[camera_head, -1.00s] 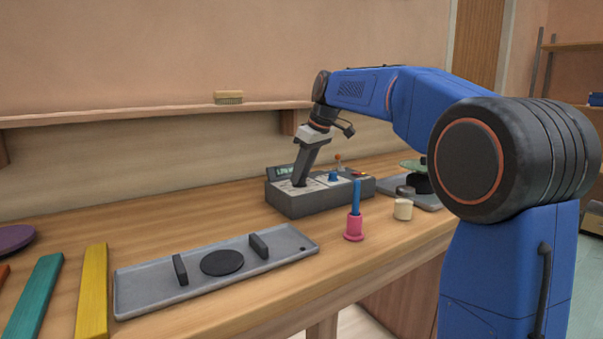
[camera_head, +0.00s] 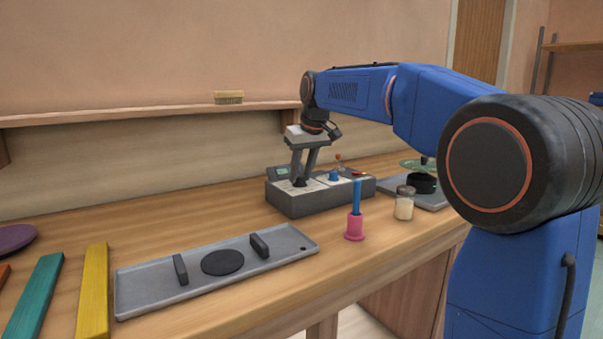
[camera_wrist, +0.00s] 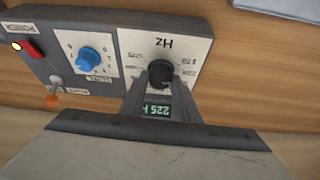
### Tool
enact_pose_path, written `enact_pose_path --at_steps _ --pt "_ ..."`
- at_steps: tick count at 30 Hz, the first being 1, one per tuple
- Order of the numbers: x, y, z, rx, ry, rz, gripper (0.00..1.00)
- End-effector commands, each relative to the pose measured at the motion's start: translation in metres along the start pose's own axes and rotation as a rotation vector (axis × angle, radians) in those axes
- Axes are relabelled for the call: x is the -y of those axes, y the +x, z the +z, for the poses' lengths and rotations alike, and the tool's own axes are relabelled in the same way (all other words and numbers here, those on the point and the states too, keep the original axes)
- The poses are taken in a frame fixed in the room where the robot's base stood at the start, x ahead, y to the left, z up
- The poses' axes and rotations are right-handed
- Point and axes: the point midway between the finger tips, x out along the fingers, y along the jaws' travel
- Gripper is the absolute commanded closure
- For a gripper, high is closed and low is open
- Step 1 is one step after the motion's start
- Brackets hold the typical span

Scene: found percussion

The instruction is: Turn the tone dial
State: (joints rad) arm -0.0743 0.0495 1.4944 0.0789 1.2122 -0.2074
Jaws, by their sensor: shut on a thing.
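The grey tone box (camera_head: 318,203) stands on the bench, with a white panel marked Hz (camera_wrist: 183,45). A black dial (camera_wrist: 160,73) sits on that panel, with numbers around it. My gripper (camera_head: 300,182) reaches down onto the box and is shut on the black dial; its fingertips (camera_wrist: 158,84) are at the dial's two sides in the wrist view. Between the fingers a small display (camera_wrist: 157,110) shows green digits that look like 225, upside down. The gripper hides part of the panel.
A blue knob (camera_wrist: 89,60), a red switch (camera_wrist: 33,48) and an orange-tipped lever (camera_wrist: 53,100) share the box top. A pink holder with a blue stick (camera_head: 355,226) and a lidded jar (camera_head: 404,207) stand in front. A grey tray (camera_head: 200,290) lies to the left.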

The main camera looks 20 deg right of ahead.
Motion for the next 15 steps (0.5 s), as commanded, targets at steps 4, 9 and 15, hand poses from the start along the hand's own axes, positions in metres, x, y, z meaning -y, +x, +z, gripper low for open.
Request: enact_pose_path --at_steps 4,9,15 --pt "0.0008 -0.0002 0.0002 0.001 0.047 0.019 0.94" --pt "0.0007 -0.0002 0.0002 0.001 0.074 0.031 0.94" --pt "0.0005 -0.0001 0.0002 0.001 0.080 0.033 0.94"
